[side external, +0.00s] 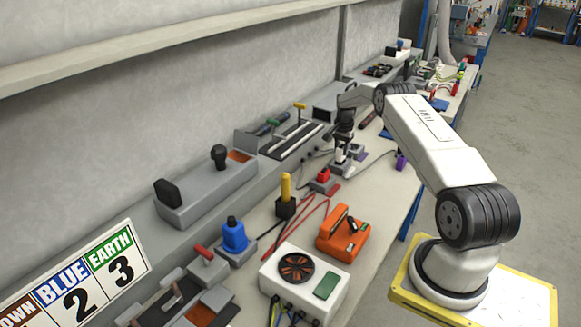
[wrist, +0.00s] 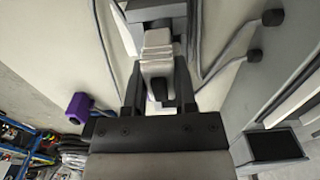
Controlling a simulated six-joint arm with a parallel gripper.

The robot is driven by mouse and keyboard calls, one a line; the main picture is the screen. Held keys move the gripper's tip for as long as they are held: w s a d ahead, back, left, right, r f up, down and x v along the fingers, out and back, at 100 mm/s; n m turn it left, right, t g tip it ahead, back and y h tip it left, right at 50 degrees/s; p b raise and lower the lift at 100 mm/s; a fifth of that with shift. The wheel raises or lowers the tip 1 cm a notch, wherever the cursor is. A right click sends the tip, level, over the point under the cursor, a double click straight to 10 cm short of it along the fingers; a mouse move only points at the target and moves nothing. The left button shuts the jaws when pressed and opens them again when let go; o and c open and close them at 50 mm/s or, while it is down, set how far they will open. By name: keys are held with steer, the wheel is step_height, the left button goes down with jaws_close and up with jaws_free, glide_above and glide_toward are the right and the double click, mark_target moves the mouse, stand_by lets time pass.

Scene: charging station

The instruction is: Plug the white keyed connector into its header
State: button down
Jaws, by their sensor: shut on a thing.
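My gripper (side external: 343,140) points down over the bench in the side external view. In the wrist view my gripper (wrist: 158,85) is shut on a pale connector (wrist: 157,50), with one dark finger on each side of it. The connector also shows as a small white piece below the fingers in the side external view (side external: 341,157). A dark grey block (wrist: 157,10), possibly the header, lies just beyond the connector at the top of the wrist view. I cannot tell whether the two touch; the connector's lower end is hidden.
A red plug on a grey base (side external: 322,178) stands near my gripper. A purple piece (side external: 401,161) is by the bench's front edge and shows in the wrist view (wrist: 78,107). Dark cables (wrist: 222,65) run nearby. An orange device (side external: 343,235) and a blue plug (side external: 234,234) stand closer to the camera.

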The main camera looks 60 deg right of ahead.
mark_target(341, 155)
steer(key=shift+f, duration=1.6)
steer(key=shift+c, duration=1.7)
jaws_free()
steer(key=shift+r, duration=0.2)
steer(key=shift+r, duration=3.75)
